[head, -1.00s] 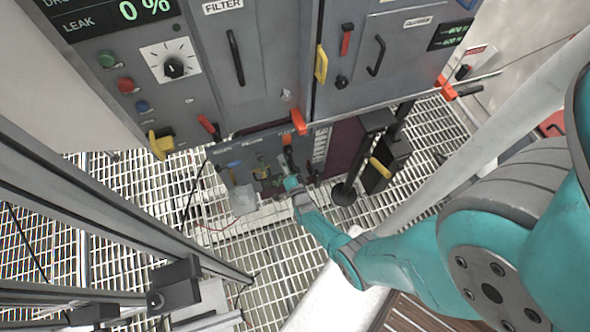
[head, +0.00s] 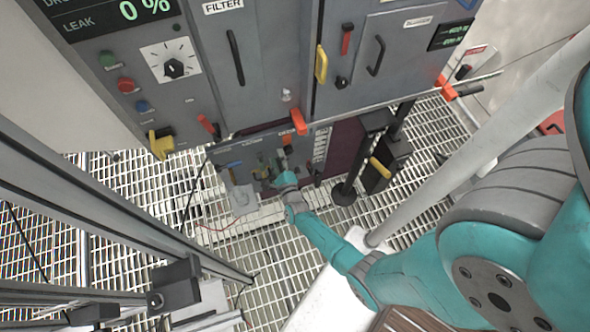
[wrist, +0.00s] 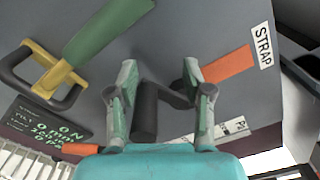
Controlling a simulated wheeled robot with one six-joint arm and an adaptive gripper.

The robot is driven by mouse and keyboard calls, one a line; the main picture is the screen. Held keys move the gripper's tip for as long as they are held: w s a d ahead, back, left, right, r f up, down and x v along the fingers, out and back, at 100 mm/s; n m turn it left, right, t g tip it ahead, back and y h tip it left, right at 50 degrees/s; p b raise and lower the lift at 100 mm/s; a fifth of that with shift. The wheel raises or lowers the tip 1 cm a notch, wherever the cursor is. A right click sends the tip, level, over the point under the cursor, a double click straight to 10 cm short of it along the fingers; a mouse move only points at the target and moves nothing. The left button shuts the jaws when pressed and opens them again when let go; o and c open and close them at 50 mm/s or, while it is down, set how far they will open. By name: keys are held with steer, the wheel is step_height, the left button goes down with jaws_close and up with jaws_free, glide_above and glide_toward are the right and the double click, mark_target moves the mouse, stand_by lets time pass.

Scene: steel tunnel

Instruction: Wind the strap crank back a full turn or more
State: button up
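The strap crank (wrist: 146,112) shows in the wrist view as a dark grey handle on a short arm, on a grey panel face beside an orange patch (wrist: 229,64) and a white STRAP label (wrist: 262,46). My gripper (wrist: 160,73) is open, its two fingers well apart. The crank handle lies between the fingers in the picture, nearer the left one; I see no grip on it, and contact cannot be told. In the head view my gripper (head: 284,178) is at the low panel (head: 238,157), and the crank cannot be made out there.
In the wrist view a yellow-mounted dark handle (wrist: 45,75), a green bar (wrist: 108,30) and a small display (wrist: 48,118) are left of the gripper. In the head view a black post unit (head: 384,160) stands right of the panel. Grated floor (head: 130,205) lies in front.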

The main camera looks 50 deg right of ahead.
steer(key=r+m, duration=0.1)
steer(key=m, duration=0.2)
steer(key=shift+d+r, duration=0.15)
steer(key=shift+r, duration=0.2)
steer(key=m, duration=0.1)
steer(key=r+m, duration=0.1)
steer(key=m, duration=0.3)
steer(key=shift+s+d+r, duration=0.35)
steer(key=shift+s+d, duration=0.05)
steer(key=s+a+n, duration=0.1)
steer(key=s+a, duration=0.2)
steer(key=s, duration=0.3)
steer(key=s+a+r+n, duration=0.1)
steer(key=s+a, duration=0.3)
steer(key=s, duration=0.1)
steer(key=shift+s+n+y, duration=0.3)
steer(key=shift+s+n, duration=0.05)
steer(key=shift+n, duration=0.05)
steer(key=shift+d+r, duration=0.1)
steer(key=m, duration=0.5)
glide_toward(278, 145)
steer(key=w+f, duration=0.3)
steer(key=w, duration=0.1)
steer(key=shift+w+d+f, duration=0.1)
steer(key=shift+d+f, duration=0.05)
steer(key=shift+d, duration=0.15)
